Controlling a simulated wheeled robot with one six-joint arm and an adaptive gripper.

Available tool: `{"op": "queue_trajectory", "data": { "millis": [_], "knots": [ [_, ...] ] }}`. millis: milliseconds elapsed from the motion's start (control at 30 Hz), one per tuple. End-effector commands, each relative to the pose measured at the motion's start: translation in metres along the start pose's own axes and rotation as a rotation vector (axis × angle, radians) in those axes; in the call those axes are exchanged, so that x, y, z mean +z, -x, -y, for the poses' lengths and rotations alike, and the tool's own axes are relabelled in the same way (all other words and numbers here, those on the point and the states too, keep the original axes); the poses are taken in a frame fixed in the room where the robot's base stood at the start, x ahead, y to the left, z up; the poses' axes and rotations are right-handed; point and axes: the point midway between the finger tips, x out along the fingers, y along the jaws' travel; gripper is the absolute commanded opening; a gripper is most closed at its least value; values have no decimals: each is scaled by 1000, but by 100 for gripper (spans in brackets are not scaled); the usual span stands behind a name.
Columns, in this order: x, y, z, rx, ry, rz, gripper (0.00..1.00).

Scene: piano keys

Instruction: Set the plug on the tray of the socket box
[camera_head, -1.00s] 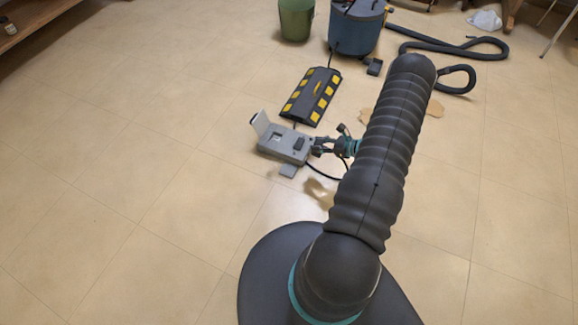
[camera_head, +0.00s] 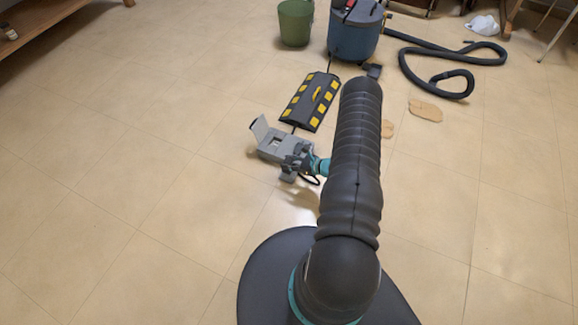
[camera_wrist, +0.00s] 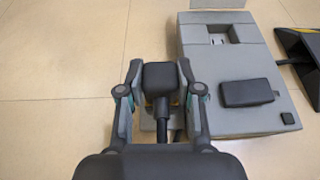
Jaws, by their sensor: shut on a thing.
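The plug (camera_wrist: 160,78) is a dark block with a cable running back from it. My gripper (camera_wrist: 158,88) is shut on it, one finger on each side. In the wrist view the plug is just left of the grey socket box (camera_wrist: 205,75), which has a square recess and a dark raised pad on top. In the head view the box (camera_head: 270,149) has its lid up, and my gripper (camera_head: 297,162) is at its near side, over the small grey tray (camera_head: 287,178). The tray is mostly hidden; I cannot tell whether the plug touches it.
A black and yellow cable ramp (camera_head: 311,102) lies behind the box. A green bin (camera_head: 296,24) and a blue vacuum (camera_head: 354,35) with its hose (camera_head: 440,88) stand farther back. The floor to the left is clear.

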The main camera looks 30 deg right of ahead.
Motion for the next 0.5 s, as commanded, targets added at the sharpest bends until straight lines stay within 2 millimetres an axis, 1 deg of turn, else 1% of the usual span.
{"op": "queue_trajectory", "data": {
  "millis": [33,167,500],
  "knots": [
    [-8,-3,-1,0,-1,0,0],
    [-22,-9,0,0,-1,0,0],
    [-26,-10,0,0,0,0,0]
  ]
}}
